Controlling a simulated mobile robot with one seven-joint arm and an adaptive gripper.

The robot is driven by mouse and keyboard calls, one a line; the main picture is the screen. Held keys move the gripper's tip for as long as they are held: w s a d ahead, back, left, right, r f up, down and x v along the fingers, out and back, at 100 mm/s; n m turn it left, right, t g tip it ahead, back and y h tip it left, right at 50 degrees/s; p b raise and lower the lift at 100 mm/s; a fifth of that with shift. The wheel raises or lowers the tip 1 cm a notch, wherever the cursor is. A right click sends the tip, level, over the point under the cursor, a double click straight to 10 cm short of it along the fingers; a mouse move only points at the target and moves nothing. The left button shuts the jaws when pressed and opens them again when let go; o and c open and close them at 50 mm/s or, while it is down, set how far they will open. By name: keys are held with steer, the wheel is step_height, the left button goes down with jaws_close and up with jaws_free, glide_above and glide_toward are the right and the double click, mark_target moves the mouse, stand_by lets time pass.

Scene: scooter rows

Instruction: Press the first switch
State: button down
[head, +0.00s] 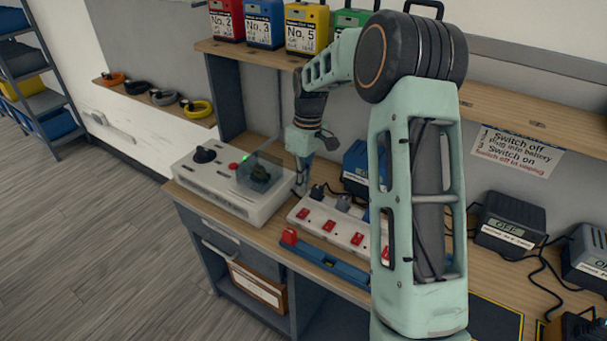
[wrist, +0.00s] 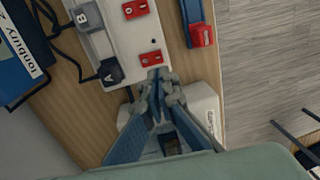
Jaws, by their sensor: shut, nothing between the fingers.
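A white power strip (head: 318,228) lies on the wooden bench with a row of red switches. The switch at its left end (head: 303,213) is the first in the row; in the wrist view this red switch (wrist: 151,58) lies just beyond my fingertips. My gripper (head: 301,188) points down at that end of the strip, and its fingers (wrist: 163,76) are shut and empty. I cannot tell whether the tips touch the strip. A second red switch (wrist: 135,9) sits further along. Plugs marked A (wrist: 111,71) and B (wrist: 89,17) sit beside the switches.
A grey-white box (head: 227,187) with a clear cover stands left of the strip. A blue bar with a red end (head: 325,262) lies in front. A blue charger (head: 357,165) stands behind; dark chargers (head: 510,222) are at right. A shelf with coloured packs (head: 305,28) is above.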

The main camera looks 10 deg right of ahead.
mark_target(301, 215)
steer(key=f, duration=0.7)
steer(key=shift+s+a+f, duration=0.35)
steer(key=shift+f, duration=0.05)
steer(key=shift+s+a+f+b, duration=0.1)
steer(key=shift+a+f+b, duration=0.05)
steer(key=shift+f+b, duration=0.45)
steer(key=shift+r+t+h, duration=0.25)
steer(key=shift+t+h, duration=0.05)
steer(key=shift+w+d+r+p, duration=0.2)
steer(key=shift+w+d+p, duration=0.1)
steer(key=shift+w+d, duration=0.3)
steer(key=shift+r, duration=0.1)
step_height(301, 215, up, 12)
steer(key=shift+w+d, duration=0.15)
steer(key=shift+d, duration=0.05)
